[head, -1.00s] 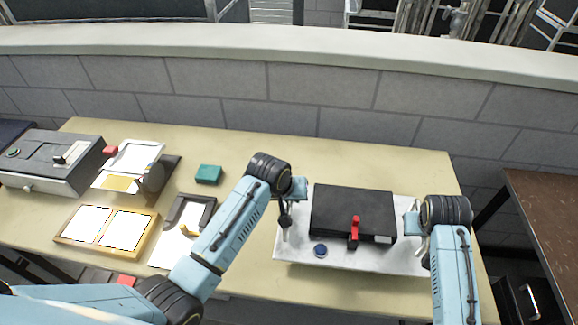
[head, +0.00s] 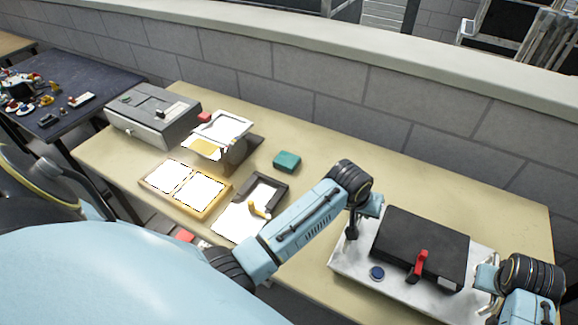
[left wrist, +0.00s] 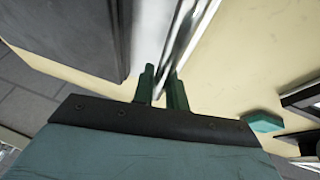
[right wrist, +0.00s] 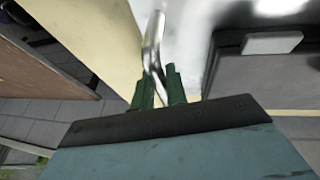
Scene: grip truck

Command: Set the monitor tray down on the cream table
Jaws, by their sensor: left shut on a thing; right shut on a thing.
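The monitor tray (head: 350,262) is a pale, marbled slab bearing a black box (head: 420,240) with a red lever (head: 420,264) and a blue knob (head: 377,273). It is at the right part of the cream table (head: 330,170), near the front edge. I cannot tell whether it touches the top. My left gripper (head: 352,228) is shut on its left side; in the left wrist view the fingers (left wrist: 162,88) close on a shiny metal bar. My right gripper (head: 488,285) is shut on the metal handle (right wrist: 152,45) at its right side.
A teal block (head: 287,161), a dark U-shaped holder (head: 262,192), a wooden frame with white panels (head: 186,190) and a grey box (head: 153,112) stand left of the tray. A grey brick wall (head: 330,85) runs behind the table. Bare tabletop lies behind the tray.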

